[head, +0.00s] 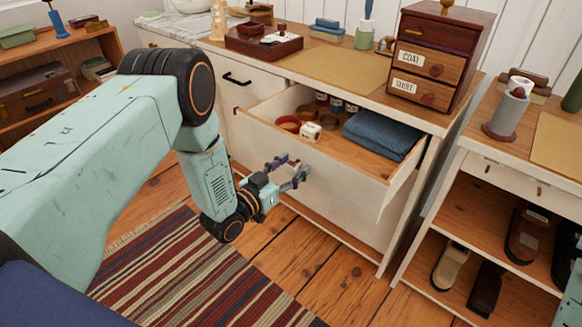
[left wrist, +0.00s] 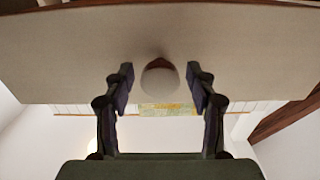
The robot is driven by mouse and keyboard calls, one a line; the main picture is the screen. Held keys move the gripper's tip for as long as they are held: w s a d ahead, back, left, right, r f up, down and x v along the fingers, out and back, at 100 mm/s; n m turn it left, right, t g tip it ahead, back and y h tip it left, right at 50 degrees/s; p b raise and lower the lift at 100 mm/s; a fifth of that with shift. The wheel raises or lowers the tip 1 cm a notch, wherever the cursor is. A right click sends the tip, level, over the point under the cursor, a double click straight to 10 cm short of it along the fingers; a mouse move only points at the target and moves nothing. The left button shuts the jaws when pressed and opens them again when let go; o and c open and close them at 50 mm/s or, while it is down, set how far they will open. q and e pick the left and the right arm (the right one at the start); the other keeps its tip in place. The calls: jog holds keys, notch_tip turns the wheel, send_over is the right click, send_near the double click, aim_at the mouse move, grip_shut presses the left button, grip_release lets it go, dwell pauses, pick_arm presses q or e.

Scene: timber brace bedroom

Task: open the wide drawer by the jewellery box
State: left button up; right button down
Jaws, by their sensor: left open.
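The wide white drawer (head: 330,175) is pulled out of the cabinet, its inside showing. My left gripper (head: 289,170) is at the drawer's front face, fingers apart. In the left wrist view, a pale round knob (left wrist: 160,82) on the drawer front (left wrist: 60,50) shows between the open fingers (left wrist: 160,88); contact cannot be told. A small wooden chest (head: 432,60) with labelled drawers stands on the cabinet top, and a dark red box (head: 262,43) stands farther left. I cannot tell which is the jewellery box. My right gripper is not in view.
The drawer holds folded blue cloth (head: 381,133), a red bowl (head: 288,124) and several small jars. A closed drawer with a black handle (head: 237,79) is to the left. A shelf unit with shoes (head: 450,265) stands at the right. A striped rug (head: 190,275) covers the floor.

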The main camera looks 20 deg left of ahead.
pick_arm(q)
jog(key=v, duration=1.2)
dwell(0.3)
jog(key=s+f+n+g+y, duration=0.4)
jog(key=s+f+g, duration=0.55)
jog(key=f, duration=0.35)
jog(key=s+d+g+y, duration=0.2)
jog(key=s+g, duration=0.5)
jog(key=s, duration=1.3)
jog(key=shift+s+d, duration=0.3)
jog(key=shift+d, duration=0.05)
